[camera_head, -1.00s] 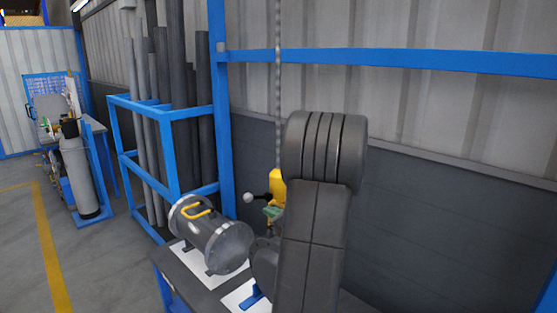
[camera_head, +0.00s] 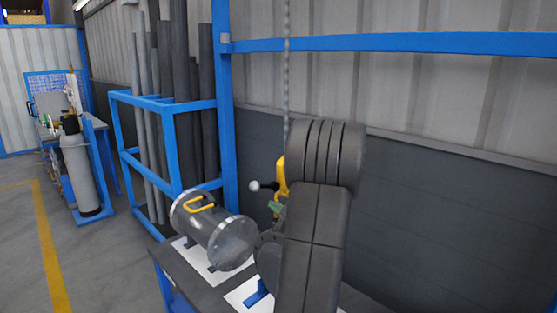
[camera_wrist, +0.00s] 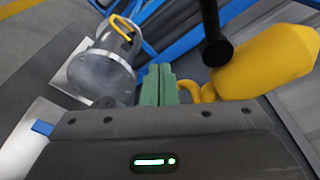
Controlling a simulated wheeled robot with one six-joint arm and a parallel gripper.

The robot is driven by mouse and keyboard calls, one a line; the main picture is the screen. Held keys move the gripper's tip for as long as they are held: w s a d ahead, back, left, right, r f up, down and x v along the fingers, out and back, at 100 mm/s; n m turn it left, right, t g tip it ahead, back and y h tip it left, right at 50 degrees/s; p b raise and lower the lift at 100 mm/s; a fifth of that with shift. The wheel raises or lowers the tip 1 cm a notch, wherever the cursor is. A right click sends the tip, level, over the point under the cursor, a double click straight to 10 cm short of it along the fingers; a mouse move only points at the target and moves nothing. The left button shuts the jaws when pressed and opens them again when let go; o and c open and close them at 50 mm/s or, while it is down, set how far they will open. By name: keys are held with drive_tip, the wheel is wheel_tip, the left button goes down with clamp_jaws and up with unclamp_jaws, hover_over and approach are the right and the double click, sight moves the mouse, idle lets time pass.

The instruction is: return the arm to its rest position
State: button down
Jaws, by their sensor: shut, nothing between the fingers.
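My gripper's green fingers (camera_wrist: 158,85) are together and empty in the wrist view. In the head view they show small (camera_head: 276,207), just left of my dark arm, which hides part of the gripper. The flanged shell (camera_head: 213,231) is a grey metal cylinder with a yellow handle, lying on the table left of my gripper. In the wrist view the shell (camera_wrist: 101,75) is at upper left, apart from the fingers. A yellow hoist body (camera_wrist: 265,65) with a hook is close to the right of the fingers; whether they touch cannot be told.
A chain (camera_head: 286,75) hangs down toward the yellow hoist. A blue rack (camera_head: 163,110) with upright pipes stands behind the shell. A grey gas cylinder (camera_head: 82,170) stands at far left. The floor (camera_head: 110,260) left of the table is clear.

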drive_tip(key=shift+w+d+f+n, duration=0.1)
drive_tip(key=shift+w+d+n, duration=0.2)
drive_tip(key=shift+n, duration=0.4)
drive_tip(key=shift+w+d+n, duration=0.2)
drive_tip(key=shift+d+n, duration=0.1)
drive_tip(key=shift+n, duration=0.4)
